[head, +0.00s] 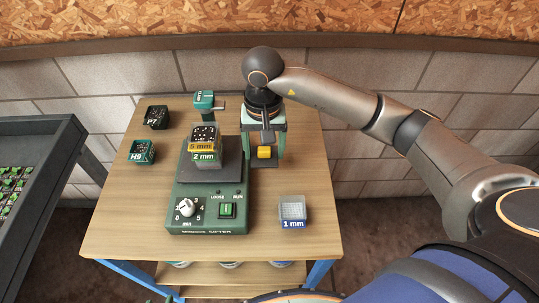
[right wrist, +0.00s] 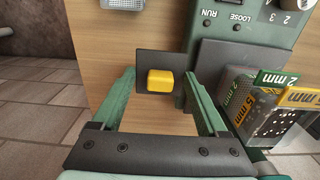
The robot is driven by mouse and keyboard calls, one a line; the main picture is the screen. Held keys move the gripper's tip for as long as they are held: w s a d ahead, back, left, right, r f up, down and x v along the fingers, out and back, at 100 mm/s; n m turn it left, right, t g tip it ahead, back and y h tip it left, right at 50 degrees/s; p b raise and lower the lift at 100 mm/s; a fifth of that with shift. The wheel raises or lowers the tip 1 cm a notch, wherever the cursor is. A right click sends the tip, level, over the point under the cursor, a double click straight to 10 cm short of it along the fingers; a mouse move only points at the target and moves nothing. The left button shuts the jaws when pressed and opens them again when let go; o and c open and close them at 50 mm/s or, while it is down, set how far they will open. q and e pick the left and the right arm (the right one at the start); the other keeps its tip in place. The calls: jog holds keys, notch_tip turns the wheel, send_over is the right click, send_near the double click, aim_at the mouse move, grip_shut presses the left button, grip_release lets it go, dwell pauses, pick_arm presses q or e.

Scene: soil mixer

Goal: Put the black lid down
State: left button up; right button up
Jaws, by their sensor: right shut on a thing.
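The black lid (right wrist: 146,62) is a flat square plate with a yellow knob (right wrist: 160,79). My right gripper (right wrist: 158,84) is shut on the lid, with its two green fingers at opposite edges. In the head view the right gripper (head: 266,150) points down over the back right of the table, right of the sifter, and the yellow knob (head: 264,152) shows between its fingers. I cannot tell whether the lid touches the tabletop.
On the green sifter (head: 206,210) stands a sieve stack, 5 mm (head: 202,146) over 2 mm (head: 205,157). A 1 mm sieve (head: 292,212) sits at the right. Boxes P7 (head: 156,117) and H9 (head: 142,152) are at the left. Bare tabletop (head: 300,170) lies right of the gripper.

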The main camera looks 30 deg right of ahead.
aim_at(273, 152)
jog(key=d+f, duration=0.1)
jog(key=w+d+f, duration=0.1)
jog(key=f, duration=0.1)
jog(key=w+d+f, duration=0.1)
jog(key=f, duration=0.1)
jog(key=shift+w+d, duration=0.1)
notch_tip(273, 152, down, 3)
jog(key=shift+w+d+f+p, duration=0.1)
jog(key=shift+d+f+p, duration=0.05)
jog(key=shift+p, duration=0.35)
jog(key=shift+f, duration=0.15)
jog(key=shift+f, duration=0.1)
jog(key=shift+f, duration=0.1)
jog(key=o, duration=1.2)
jog(key=shift+o, duration=0.2)
